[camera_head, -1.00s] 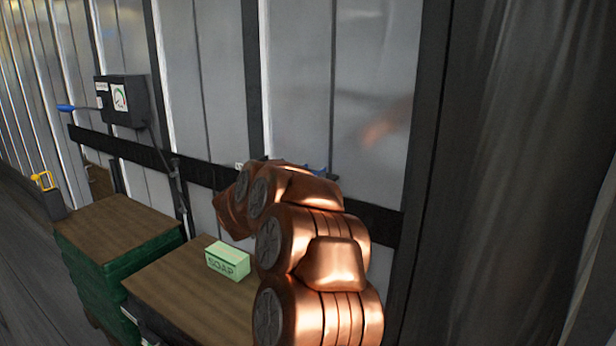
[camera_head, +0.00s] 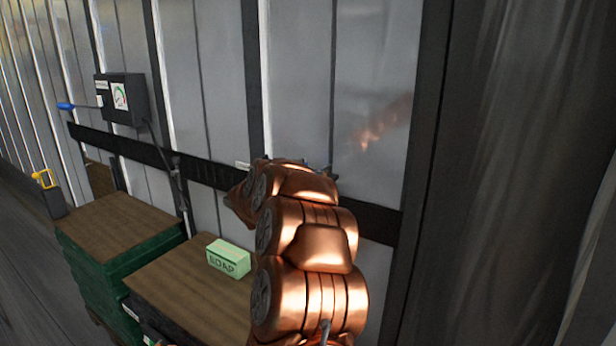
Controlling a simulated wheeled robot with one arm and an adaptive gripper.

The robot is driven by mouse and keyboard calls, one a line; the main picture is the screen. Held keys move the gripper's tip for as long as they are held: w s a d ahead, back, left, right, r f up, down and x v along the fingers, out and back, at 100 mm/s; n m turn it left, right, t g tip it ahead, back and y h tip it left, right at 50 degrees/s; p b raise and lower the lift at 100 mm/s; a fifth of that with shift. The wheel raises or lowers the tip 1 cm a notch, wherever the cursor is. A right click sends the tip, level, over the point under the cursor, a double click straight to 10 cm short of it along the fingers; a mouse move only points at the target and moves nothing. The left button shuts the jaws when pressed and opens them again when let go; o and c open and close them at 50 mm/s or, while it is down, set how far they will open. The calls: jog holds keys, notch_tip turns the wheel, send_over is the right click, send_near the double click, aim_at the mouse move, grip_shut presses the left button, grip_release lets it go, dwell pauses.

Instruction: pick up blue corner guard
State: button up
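No blue corner guard can be clearly made out now. Small dark shapes (camera_head: 326,172) show at the wall rail (camera_head: 213,174), just past the upper end of my copper arm; I cannot tell what they are. My arm reaches up from the bottom centre toward the rail and covers part of it. My gripper is hidden behind the arm links, so its fingers and anything in them do not show.
A green soap box (camera_head: 229,259) stands on a brown-topped surface (camera_head: 180,285) left of my arm. Another brown top on green crates (camera_head: 110,228) is further left.

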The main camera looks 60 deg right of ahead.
jog(key=c, duration=0.8)
jog(key=shift+o, duration=0.2)
jog(key=shift+r, duration=0.1)
